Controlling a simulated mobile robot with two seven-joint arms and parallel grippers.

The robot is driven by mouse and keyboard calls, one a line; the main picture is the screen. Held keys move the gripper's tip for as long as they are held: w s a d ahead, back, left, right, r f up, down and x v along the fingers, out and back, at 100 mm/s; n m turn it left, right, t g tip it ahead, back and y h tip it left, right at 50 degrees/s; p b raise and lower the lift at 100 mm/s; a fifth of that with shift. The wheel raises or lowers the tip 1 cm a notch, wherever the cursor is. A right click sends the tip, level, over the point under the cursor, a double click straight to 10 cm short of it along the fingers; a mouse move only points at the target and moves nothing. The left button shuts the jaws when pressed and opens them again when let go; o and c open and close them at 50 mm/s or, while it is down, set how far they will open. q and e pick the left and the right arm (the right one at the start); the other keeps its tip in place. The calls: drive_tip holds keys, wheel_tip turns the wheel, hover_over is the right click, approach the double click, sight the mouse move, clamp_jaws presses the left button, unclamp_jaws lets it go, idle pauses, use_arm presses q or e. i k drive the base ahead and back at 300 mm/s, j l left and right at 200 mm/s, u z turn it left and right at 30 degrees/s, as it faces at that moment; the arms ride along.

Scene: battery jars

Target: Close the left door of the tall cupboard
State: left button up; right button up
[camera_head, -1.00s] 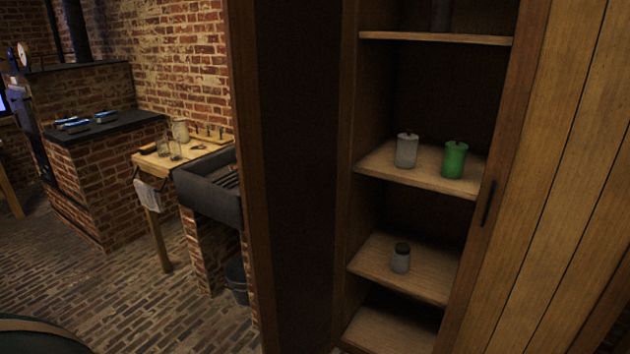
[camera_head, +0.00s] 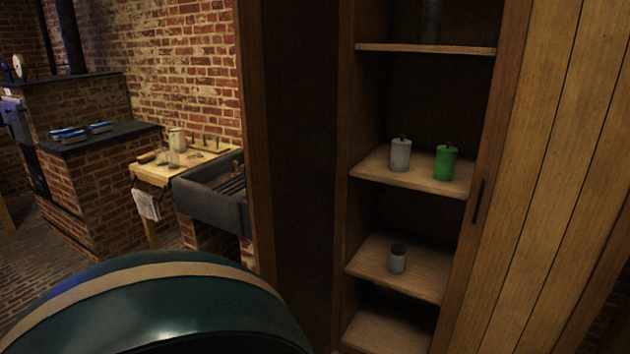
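The tall cupboard (camera_head: 352,200) stands right of centre, its left bay open to view. Its left door (camera_head: 303,150) stands open, a dark panel swung out on the left side of the bay. No handle shows on this door, and its lower part is cut off by the picture's edge. The planked right door (camera_head: 540,160) has a dark upright handle (camera_head: 478,202) and covers the right side. Neither gripper is in view. A large dark green rounded part with a tan band, which looks like my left arm, fills the lower left.
Cupboard shelves hold a grey-white jar (camera_head: 400,155), a green jar (camera_head: 446,162), a small dark-lidded jar (camera_head: 397,259) and a dark container (camera_head: 431,20). Beyond the door stand a dark sink (camera_head: 210,203), a wooden side table (camera_head: 150,173) and a brick stove (camera_head: 95,190).

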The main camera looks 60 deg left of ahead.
sight(293, 56)
drive_tip(key=k+j, duration=0.1)
drive_tip(key=j, duration=0.95)
drive_tip(key=k+j, duration=0.1)
drive_tip(key=j, duration=2.05)
drive_tip(key=k+j, duration=0.15)
drive_tip(key=j, duration=0.9)
